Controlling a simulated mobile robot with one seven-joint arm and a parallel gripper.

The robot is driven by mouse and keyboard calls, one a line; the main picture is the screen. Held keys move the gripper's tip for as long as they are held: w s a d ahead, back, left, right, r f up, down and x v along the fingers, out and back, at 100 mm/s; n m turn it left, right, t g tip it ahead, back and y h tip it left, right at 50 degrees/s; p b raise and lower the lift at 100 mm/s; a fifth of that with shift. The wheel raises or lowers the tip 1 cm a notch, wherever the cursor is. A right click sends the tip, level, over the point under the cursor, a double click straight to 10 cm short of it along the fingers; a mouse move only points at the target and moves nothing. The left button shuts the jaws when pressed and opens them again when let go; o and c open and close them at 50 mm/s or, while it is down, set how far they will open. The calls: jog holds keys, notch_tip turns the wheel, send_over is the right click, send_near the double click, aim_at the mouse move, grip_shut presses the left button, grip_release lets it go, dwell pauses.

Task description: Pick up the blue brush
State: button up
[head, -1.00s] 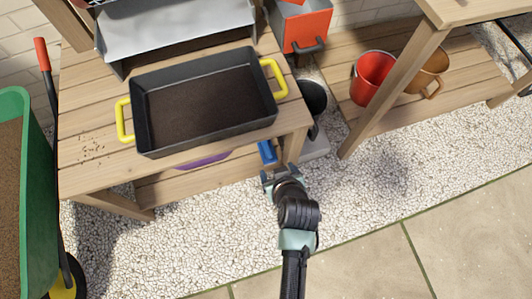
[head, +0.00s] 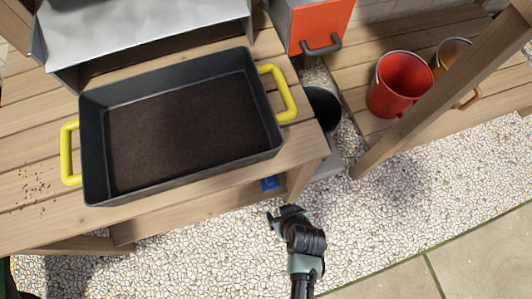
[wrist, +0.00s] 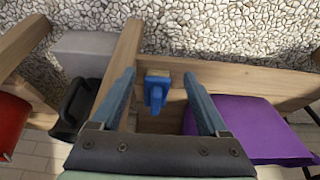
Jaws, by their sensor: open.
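The blue brush (head: 270,183) shows as a small blue patch at the right end of the lower shelf, just under the tabletop edge, in the head view. In the wrist view the blue brush (wrist: 155,93), with a tan strip at its top, lies between my two fingers in the picture. My gripper (head: 279,213) is in front of the shelf, near the brush. In the wrist view my gripper (wrist: 159,76) is open, with a blue finger on each side of the brush and gaps on both sides. The fingers do not visibly touch it. The tabletop hides part of the brush in the head view.
A black tray with yellow handles (head: 190,125) stands on the wooden table (head: 40,215) above. A table leg (head: 298,180) is close to my gripper. A purple bag-like thing (wrist: 247,130) lies right of the brush in the wrist view. A dark pot (head: 322,105) stands behind the leg.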

aim_at(270, 183)
jog(key=w+a+b, duration=0.1)
jog(key=w+b, duration=0.1)
jog(key=w, duration=0.1)
jog(key=w+a+f+b, duration=0.1)
jog(key=w+b, duration=0.1)
jog(key=w, duration=0.2)
jog(key=w+a+b, duration=0.1)
jog(key=w+b, duration=0.1)
jog(key=w, duration=0.2)
jog(key=shift+w+a+f, duration=0.2)
jog(key=shift+a+f, duration=0.05)
jog(key=shift+a, duration=0.1)
jog(key=b+x, duration=0.4)
jog(key=x, duration=0.1)
jog(key=shift+r, duration=0.1)
jog(key=c, duration=1.1)
jog(key=shift+r, duration=0.1)
